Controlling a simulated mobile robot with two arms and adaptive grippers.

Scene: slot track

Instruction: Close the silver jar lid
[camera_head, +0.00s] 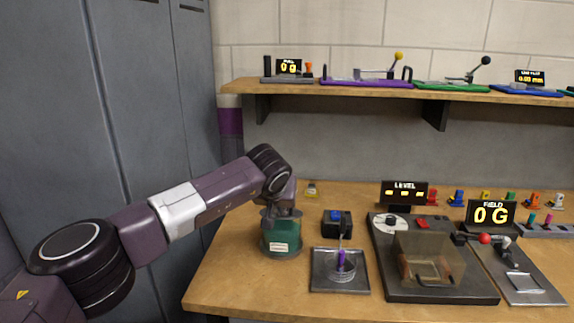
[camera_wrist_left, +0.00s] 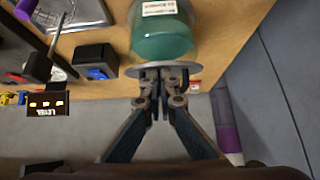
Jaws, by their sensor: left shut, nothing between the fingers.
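The jar (camera_head: 280,240) is glass with green contents and a pale label. It stands upright at the left part of the bench, and it also shows in the left wrist view (camera_wrist_left: 160,38). Its silver lid (camera_wrist_left: 193,71) shows in the left wrist view as a grey disc at the jar's top end. In the head view my gripper covers much of the lid. My left gripper (camera_head: 284,212) is right over the jar top, pointing down. In the left wrist view its fingertips (camera_wrist_left: 160,73) are together and empty, at the lid; I cannot tell whether they touch it.
A black box with a blue button (camera_head: 337,222) stands just right of the jar. A dark device with a clear cover (camera_head: 430,262) fills the middle.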

